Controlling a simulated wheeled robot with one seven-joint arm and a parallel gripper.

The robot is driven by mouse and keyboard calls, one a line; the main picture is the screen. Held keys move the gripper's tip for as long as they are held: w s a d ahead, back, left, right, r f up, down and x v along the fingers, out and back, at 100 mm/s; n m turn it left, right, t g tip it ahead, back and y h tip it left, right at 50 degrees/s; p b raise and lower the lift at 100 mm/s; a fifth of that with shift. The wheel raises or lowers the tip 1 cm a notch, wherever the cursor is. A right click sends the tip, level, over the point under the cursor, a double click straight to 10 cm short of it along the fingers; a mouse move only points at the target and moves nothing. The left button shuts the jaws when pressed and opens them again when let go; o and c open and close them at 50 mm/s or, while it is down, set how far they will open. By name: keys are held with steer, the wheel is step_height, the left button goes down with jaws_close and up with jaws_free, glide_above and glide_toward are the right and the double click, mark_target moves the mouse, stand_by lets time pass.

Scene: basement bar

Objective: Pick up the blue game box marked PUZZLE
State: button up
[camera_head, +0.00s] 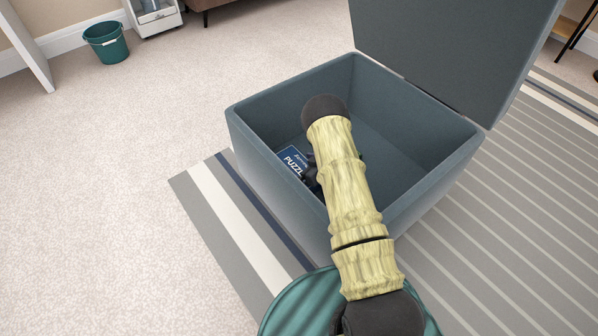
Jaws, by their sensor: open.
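The blue game box marked PUZZLE (292,160) lies inside an open dark blue-grey storage box (240,133), near its left side. Its white lettering faces up and the end of the word is covered. My arm reaches over the storage box's front rim and hides the right part of the game box. My gripper (311,173) shows only as a small dark part beside the arm, at the right edge of the game box. It is open, with nothing seen between its fingers. Whether it touches the game box cannot be told.
The storage box's lid (450,50) stands raised at the back right. A striped grey rug (500,230) lies under the box. A green bucket (107,45) and a white cart (152,18) stand far left. The carpet at left is clear.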

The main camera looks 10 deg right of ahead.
mark_target(302, 168)
steer(key=shift+c, duration=0.2)
steer(key=c, duration=1)
steer(key=shift+o, duration=0.2)
steer(key=shift+r, duration=0.1)
steer(key=shift+r, duration=0.25)
steer(key=c, duration=0.3)
step_height(302, 168, up, 9)
steer(key=p, duration=0.7)
steer(key=shift+r, duration=0.2)
steer(key=shift+c, duration=0.9)
